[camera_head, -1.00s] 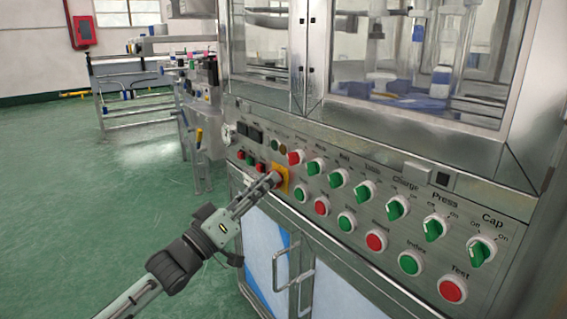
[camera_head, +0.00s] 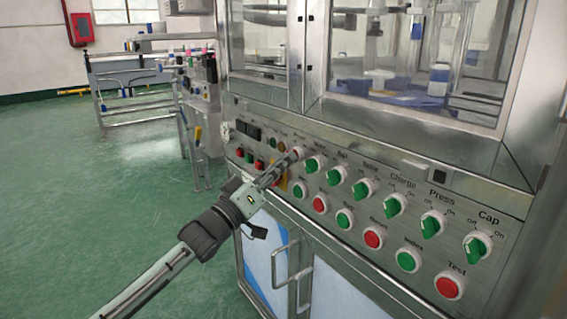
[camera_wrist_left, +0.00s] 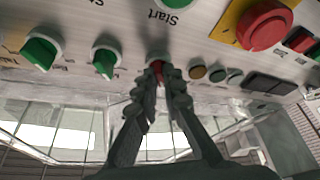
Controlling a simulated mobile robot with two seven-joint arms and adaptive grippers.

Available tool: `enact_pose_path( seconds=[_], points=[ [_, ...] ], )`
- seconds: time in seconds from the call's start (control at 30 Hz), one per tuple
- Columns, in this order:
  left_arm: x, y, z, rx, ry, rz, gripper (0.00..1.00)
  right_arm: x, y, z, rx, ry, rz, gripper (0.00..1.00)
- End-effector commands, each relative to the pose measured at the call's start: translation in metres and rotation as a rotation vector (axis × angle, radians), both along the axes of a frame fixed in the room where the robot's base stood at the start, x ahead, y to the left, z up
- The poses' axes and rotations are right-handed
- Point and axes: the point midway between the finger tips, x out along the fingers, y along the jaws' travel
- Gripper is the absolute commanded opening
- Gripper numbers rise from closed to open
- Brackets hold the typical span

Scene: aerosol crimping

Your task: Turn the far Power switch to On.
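The far Power switch is a red knob with a pale collar (camera_head: 296,153) on the sloping panel, at the far end of the row of green switches. In the left wrist view the red knob (camera_wrist_left: 156,67) shows at the fingertips. My left gripper (camera_head: 288,160) reaches it from the front left, and its fingers (camera_wrist_left: 164,78) are close together with a narrow gap. The tips partly hide the knob. Whether they press on it I cannot tell. My right gripper is not in view.
Green switches (camera_head: 314,164) run right of the knob, with red and green push buttons (camera_head: 320,204) below. A red emergency button (camera_wrist_left: 265,24) on a yellow plate (camera_head: 282,181) is close by. A door handle (camera_head: 285,262) sticks out below. Green floor at left is open.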

Motion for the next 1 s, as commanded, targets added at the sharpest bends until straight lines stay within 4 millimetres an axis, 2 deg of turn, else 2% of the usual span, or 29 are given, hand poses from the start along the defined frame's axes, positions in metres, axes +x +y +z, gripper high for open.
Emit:
enact_pose_path(
  seconds=[0.47, 0.77, 1.0],
  points=[
    [0.0, 0.001, -0.001, 0.017, -0.022, 0.001, 0.0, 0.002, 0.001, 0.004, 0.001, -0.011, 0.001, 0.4],
    [0.002, 0.002, -0.002, 0.116, -0.157, 0.0, 0.0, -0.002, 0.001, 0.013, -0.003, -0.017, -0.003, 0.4],
    [0.003, 0.003, -0.002, 0.246, -0.336, 0.0, 0.0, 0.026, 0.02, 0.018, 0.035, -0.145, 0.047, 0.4]
  ],
)
